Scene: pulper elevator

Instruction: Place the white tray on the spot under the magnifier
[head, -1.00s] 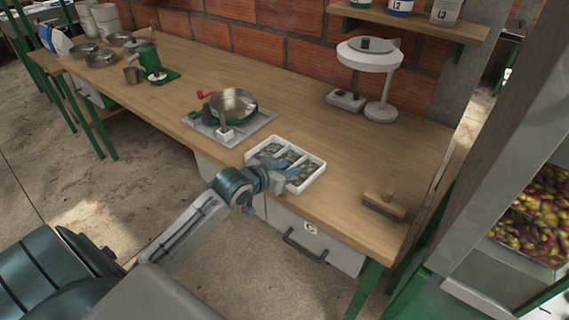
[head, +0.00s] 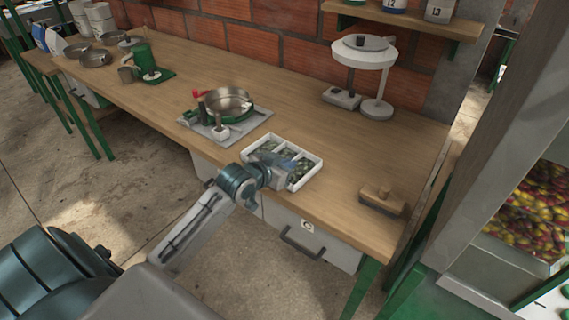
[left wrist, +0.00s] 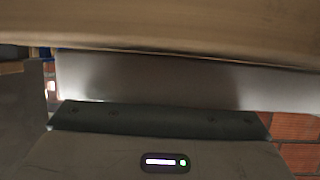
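The white tray (head: 309,177) lies near the front edge of the wooden bench, its compartments holding dark greenish contents. My left gripper (head: 287,165) is over the tray's front side, its bluish fingers overlapping the tray; whether they are shut on it cannot be told. In the left wrist view a pale grey band (left wrist: 160,82) crosses close in front of the gripper housing, and no fingertips can be made out. The magnifier (head: 363,54), a white round head on a post, stands at the back right of the bench. My right gripper is not in view.
A metal pan on a green stand (head: 229,104) sits left of the tray. A wooden-handled block (head: 382,199) lies at the front right corner. The bench between tray and magnifier is clear.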

